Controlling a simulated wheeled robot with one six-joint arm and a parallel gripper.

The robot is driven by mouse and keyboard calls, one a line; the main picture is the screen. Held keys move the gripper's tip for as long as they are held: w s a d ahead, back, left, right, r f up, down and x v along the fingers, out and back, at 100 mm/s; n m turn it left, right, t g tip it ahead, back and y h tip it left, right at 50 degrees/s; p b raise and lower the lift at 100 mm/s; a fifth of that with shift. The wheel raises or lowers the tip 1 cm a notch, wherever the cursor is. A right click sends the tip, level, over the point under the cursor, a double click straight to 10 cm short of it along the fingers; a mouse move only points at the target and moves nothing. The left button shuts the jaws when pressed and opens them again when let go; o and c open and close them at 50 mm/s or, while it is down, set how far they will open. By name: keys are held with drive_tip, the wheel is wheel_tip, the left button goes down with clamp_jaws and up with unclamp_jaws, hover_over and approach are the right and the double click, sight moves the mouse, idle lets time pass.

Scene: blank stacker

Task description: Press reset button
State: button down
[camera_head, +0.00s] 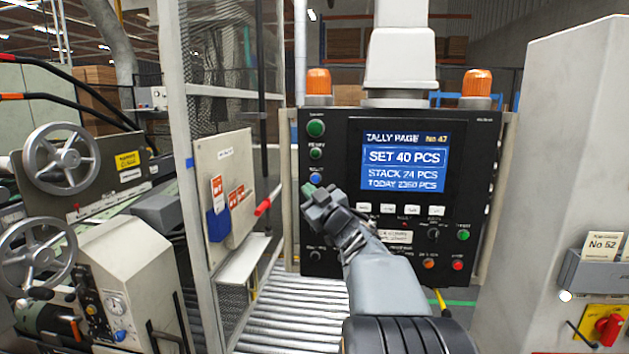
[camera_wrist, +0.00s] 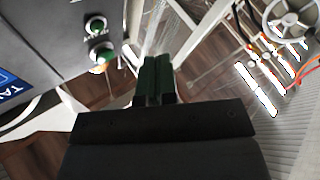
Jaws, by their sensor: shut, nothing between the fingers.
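The black control panel (camera_head: 340,240) stands ahead, with a lit screen (camera_head: 403,155). Down its left side are a large green button (camera_head: 316,128), a smaller green button (camera_head: 316,153) and a blue button (camera_head: 316,178). Their labels are too small to read surely, so I cannot tell which one is reset. My gripper (camera_head: 308,191) is shut and empty, its tips just below and left of the blue button in the head view. I cannot tell if they touch the panel. In the wrist view the shut fingers (camera_wrist: 155,65) point beside the panel, right of two green buttons (camera_wrist: 103,55).
More controls sit low on the panel, including a red button (camera_head: 457,265) and an orange one (camera_head: 428,263). A mesh guard (camera_head: 225,70) and a red-handled lever (camera_head: 268,200) stand left. A roller conveyor (camera_head: 275,310) lies below. A grey cabinet (camera_head: 565,150) stands right.

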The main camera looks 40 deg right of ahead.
sight(315, 182)
drive_tip(key=shift+w+d+p, duration=1.9)
drive_tip(key=shift+w+d, duration=1.1)
drive_tip(key=shift+w, duration=0.15)
drive_tip(key=shift+d, duration=0.1)
drive_tip(key=shift+w+d, duration=0.2)
drive_tip(key=shift+w, duration=0.1)
drive_tip(key=shift+w+d, duration=0.3)
idle(0.7)
drive_tip(key=shift+s+a, duration=0.1)
idle(0.4)
drive_tip(key=shift+s+a+b, duration=0.4)
drive_tip(key=shift+s+a, duration=0.1)
